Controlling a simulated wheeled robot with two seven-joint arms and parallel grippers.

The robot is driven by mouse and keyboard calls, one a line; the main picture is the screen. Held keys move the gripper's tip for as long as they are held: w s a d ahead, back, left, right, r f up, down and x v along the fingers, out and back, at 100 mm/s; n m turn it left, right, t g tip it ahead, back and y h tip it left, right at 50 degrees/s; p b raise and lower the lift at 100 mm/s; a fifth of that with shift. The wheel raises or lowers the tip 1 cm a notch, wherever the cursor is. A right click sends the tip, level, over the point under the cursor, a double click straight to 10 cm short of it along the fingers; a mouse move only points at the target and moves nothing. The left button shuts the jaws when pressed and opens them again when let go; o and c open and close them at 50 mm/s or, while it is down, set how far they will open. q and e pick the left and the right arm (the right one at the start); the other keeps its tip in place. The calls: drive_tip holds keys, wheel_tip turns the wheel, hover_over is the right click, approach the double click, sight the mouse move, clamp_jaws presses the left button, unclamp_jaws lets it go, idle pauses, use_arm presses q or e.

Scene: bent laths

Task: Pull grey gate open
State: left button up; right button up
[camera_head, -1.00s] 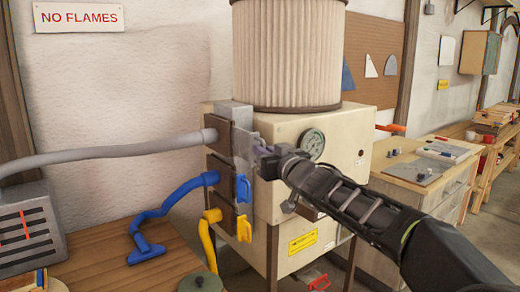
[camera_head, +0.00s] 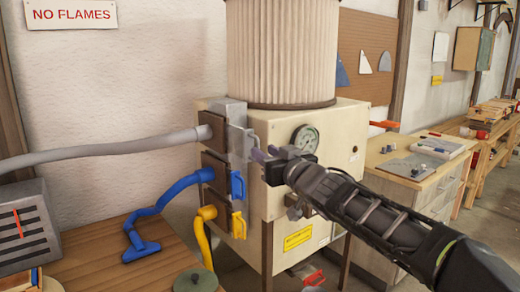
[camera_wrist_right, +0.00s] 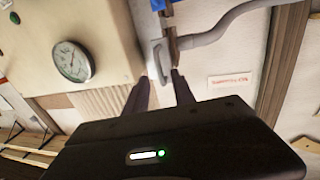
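The grey gate (camera_head: 239,139) is the top one of a stack on the side of the cream machine, where the grey hose (camera_head: 110,155) joins. Its pale grey handle stands out toward my right gripper (camera_head: 264,154). In the right wrist view the handle (camera_wrist_right: 156,52) lies just beyond the fingertips of my right gripper (camera_wrist_right: 160,77), roughly in line with the gap between them. The fingers are apart, and I see no clear contact. The gripper partly hides the machine's front. My left gripper is not in view.
Below are the blue gate handle (camera_head: 238,185) and yellow gate handle (camera_head: 239,226), with blue (camera_head: 165,200) and yellow (camera_head: 202,235) hoses. A gauge (camera_head: 305,138) sits on the machine (camera_head: 345,120) close to my right gripper. A wooden bench (camera_head: 90,258) stands at left.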

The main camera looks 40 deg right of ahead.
drive_tip(key=shift+v, duration=1.55)
